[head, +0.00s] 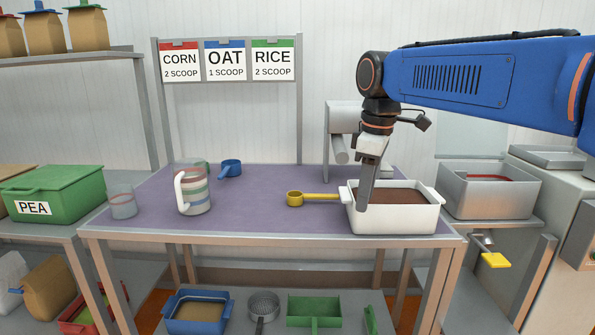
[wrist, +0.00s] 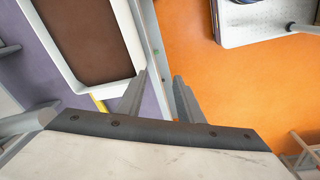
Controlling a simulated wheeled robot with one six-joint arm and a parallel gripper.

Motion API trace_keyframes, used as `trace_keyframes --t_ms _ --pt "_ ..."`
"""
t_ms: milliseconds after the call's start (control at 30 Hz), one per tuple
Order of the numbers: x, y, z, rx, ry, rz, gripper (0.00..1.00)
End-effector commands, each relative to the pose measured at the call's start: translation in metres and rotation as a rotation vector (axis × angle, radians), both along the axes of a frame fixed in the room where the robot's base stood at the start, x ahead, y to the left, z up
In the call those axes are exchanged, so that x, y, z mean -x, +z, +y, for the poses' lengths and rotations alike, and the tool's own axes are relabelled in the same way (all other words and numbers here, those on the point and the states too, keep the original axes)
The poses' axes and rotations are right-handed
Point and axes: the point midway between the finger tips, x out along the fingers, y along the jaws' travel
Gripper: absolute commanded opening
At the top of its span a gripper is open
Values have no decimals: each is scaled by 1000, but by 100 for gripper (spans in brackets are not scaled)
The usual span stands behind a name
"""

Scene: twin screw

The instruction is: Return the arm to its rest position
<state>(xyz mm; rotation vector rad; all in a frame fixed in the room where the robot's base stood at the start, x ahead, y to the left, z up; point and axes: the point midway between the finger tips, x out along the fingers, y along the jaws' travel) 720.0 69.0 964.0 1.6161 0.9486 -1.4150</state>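My blue arm (head: 480,75) reaches in from the right in the head view. My gripper (head: 365,205) points down in front of the white tub (head: 395,222), which holds brown contents (head: 405,196). In the wrist view my gripper (wrist: 160,85) has its two fingers apart with nothing between them. They show beside the white tub's rim (wrist: 142,40), over the table edge and the orange floor. Whether a finger touches the tub cannot be told.
A yellow scoop (head: 295,199) lies left of the tub, its handle toward it. A striped pitcher (head: 195,190), a clear cup (head: 122,202) and a blue scoop (head: 231,168) stand on the purple mat (head: 265,205). A grey dispenser (head: 341,120) stands behind; a metal bin (head: 487,198) is right.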

Motion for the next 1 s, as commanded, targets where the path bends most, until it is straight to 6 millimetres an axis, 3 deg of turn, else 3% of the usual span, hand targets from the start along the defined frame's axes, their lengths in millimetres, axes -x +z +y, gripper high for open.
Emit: trace_keyframes --t_ms 200,500,800,1000 --pt "54 -30 -46 -41 -253 -58 34" --pt "126 -86 -93 -110 -595 -135 34" --pt "195 -157 -126 -195 -922 -209 34" --pt "223 -192 -136 -238 -1063 -242 34"
